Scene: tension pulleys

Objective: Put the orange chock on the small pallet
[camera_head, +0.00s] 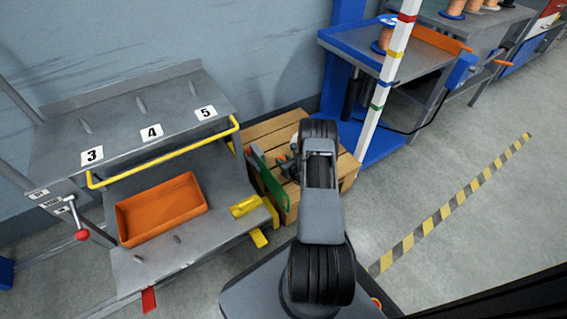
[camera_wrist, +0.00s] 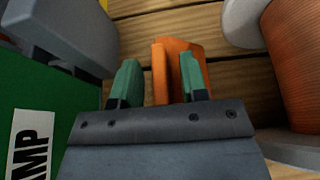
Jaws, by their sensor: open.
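The orange chock (camera_wrist: 160,62) rests on the wooden slats of the small pallet (camera_wrist: 138,25) in the wrist view. My gripper (camera_wrist: 158,78) is open, with its two green-tipped fingers low over the pallet. The chock shows between and beyond the fingers, and the right finger covers part of it. I cannot tell whether either finger touches it.
A spool with orange winding (camera_wrist: 298,70) stands close on the right in the wrist view. A green lettered plate (camera_wrist: 50,120) is close on the left. In the head view, a grey rack with an orange bin (camera_head: 160,208) is left and a blue-edged cart (camera_head: 365,60) right.

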